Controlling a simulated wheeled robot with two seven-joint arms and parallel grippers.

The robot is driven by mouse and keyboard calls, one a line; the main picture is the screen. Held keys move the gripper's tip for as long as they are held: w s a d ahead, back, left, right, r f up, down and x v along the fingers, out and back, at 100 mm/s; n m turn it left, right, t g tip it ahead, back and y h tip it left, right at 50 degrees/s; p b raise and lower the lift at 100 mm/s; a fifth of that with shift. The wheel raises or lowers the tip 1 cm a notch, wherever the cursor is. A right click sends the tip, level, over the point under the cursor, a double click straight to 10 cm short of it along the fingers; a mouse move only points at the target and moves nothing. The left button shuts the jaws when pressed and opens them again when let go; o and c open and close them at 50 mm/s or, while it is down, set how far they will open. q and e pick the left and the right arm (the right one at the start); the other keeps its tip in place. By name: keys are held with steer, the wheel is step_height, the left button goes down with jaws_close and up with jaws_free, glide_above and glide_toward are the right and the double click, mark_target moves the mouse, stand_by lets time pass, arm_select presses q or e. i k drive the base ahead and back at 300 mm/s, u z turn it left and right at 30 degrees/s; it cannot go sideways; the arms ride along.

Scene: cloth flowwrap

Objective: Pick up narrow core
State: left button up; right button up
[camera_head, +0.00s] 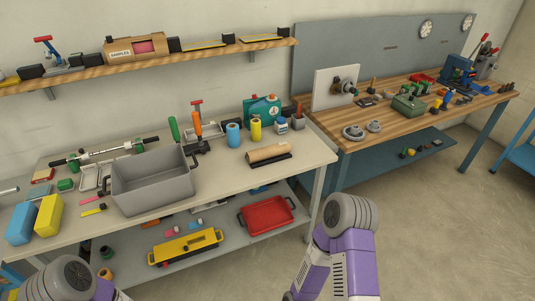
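A tan cardboard-like tube (268,153) lies on a dark holder on the near workbench, right of the middle. It looks like a core, but I cannot tell for sure that it is the narrow core. A blue roll (233,134) and a yellow roll (255,130) stand upright behind it. My two arms show only as purple and grey links at the bottom edge. Neither gripper is in view, and nothing is seen held.
A grey open bin (153,184) stands left of the tube on the workbench (225,185). Blue and yellow blocks lie at the left end. A red tray (267,214) and yellow toolbox (186,247) sit on the lower shelf. A second wooden bench (365,137) stands right.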

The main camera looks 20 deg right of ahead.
mark_target(262, 153)
steer(key=z, duration=1.7)
steer(key=i, duration=1.85)
steer(key=u, duration=1.55)
